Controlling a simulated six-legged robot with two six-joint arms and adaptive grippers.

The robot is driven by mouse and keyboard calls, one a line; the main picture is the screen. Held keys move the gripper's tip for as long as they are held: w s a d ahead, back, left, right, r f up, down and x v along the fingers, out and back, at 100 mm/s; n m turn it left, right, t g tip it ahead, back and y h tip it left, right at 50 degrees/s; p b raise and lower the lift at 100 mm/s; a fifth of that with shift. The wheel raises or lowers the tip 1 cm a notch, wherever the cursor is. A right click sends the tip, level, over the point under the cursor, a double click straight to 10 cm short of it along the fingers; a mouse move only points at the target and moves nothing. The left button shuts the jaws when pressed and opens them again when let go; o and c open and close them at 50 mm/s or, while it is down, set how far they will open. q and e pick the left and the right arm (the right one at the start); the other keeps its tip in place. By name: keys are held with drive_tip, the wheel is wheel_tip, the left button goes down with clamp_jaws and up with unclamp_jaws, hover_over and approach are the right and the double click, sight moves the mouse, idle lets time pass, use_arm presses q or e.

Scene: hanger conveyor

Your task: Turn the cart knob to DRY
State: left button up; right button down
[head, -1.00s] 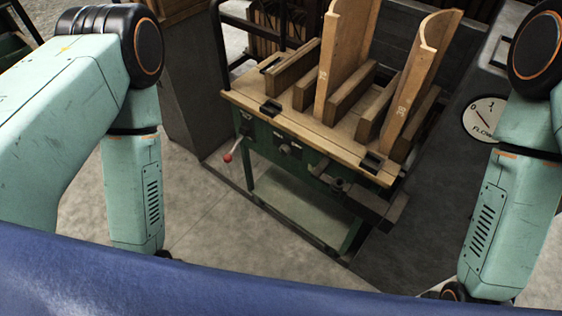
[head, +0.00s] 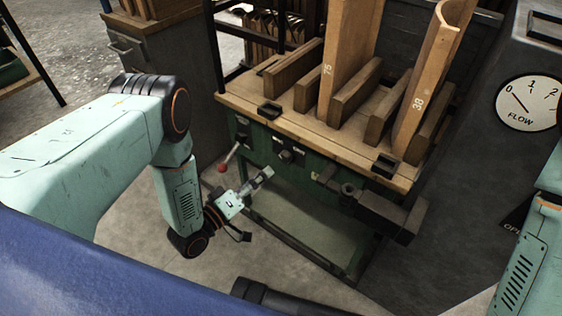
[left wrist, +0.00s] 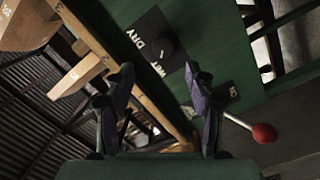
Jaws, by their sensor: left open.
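The cart (head: 300,205) has a green front panel under a wooden top. Its dark round knob (head: 288,155) sits mid-panel; in the left wrist view the knob (left wrist: 166,48) is on a black plate marked DRY and WET. I cannot tell which mark it points to. My left gripper (head: 255,202) is open and empty in front of the panel, lower left of the knob and apart from it. In the left wrist view its fingers (left wrist: 160,74) are spread, with the knob ahead between and beyond their tips. My right gripper is out of view.
A red-balled lever (head: 222,167) sticks out from the panel's left, close to my left gripper; it also shows in the left wrist view (left wrist: 264,133). A vise-like block (head: 375,208) juts out at the cart's right. Wooden boards (head: 345,60) stand on top. A FLOW dial (head: 528,103) is far right.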

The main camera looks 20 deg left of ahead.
sight(282, 159)
use_arm(q)
drive_tip(key=b+x, duration=0.1)
drive_tip(key=x, duration=0.2)
drive_tip(key=b+x, duration=0.1)
drive_tip(key=x, duration=0.2)
drive_tip(key=shift+w+d+f, duration=0.1)
drive_tip(key=shift+w+f, duration=0.1)
drive_tip(key=shift+w, duration=0.55)
drive_tip(key=shift+s+d, duration=0.1)
drive_tip(key=shift+c, duration=1.2)
drive_tip(key=c, duration=0.9)
